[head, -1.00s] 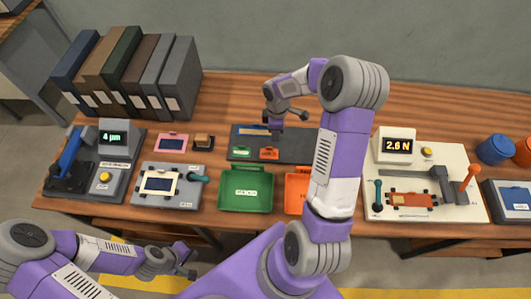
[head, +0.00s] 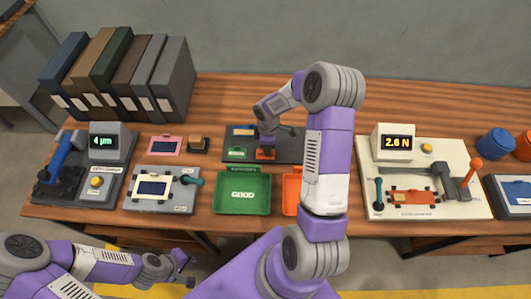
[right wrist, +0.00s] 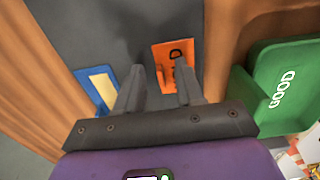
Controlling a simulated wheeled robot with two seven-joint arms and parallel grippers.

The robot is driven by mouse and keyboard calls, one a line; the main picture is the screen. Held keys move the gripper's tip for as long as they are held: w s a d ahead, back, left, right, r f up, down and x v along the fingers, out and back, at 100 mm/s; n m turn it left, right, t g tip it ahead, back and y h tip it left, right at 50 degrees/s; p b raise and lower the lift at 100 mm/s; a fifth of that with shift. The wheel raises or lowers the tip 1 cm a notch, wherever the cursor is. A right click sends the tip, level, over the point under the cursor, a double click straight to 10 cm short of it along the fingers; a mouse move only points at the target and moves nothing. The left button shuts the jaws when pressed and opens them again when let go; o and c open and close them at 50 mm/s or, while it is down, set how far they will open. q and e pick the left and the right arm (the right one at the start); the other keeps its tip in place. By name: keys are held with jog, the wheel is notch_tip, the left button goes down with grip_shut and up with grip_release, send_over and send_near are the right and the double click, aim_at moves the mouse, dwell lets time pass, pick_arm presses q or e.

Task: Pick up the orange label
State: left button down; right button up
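The orange label (head: 265,155) lies on the dark grey mat (head: 292,147) behind the trays. In the right wrist view the orange label (right wrist: 166,50) shows a black letter and is partly covered by one finger. My right gripper (head: 266,143) is above the mat, close to the label. In the right wrist view the right gripper (right wrist: 159,72) is open, with a gap between its fingers and nothing held; its right finger overlaps the label. Whether it touches cannot be told. My left gripper (head: 186,273) hangs in front of the table, away from the label; its opening is unclear.
A green label (head: 236,154) and a blue-framed piece (head: 240,130) lie left of the orange label. A green tray (head: 243,208) and a partly hidden orange tray (head: 290,190) stand in front. A force tester (head: 440,205) is at right, several binders (head: 135,70) at back left.

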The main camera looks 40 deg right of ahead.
grip_shut()
jog(key=shift+r, duration=0.1)
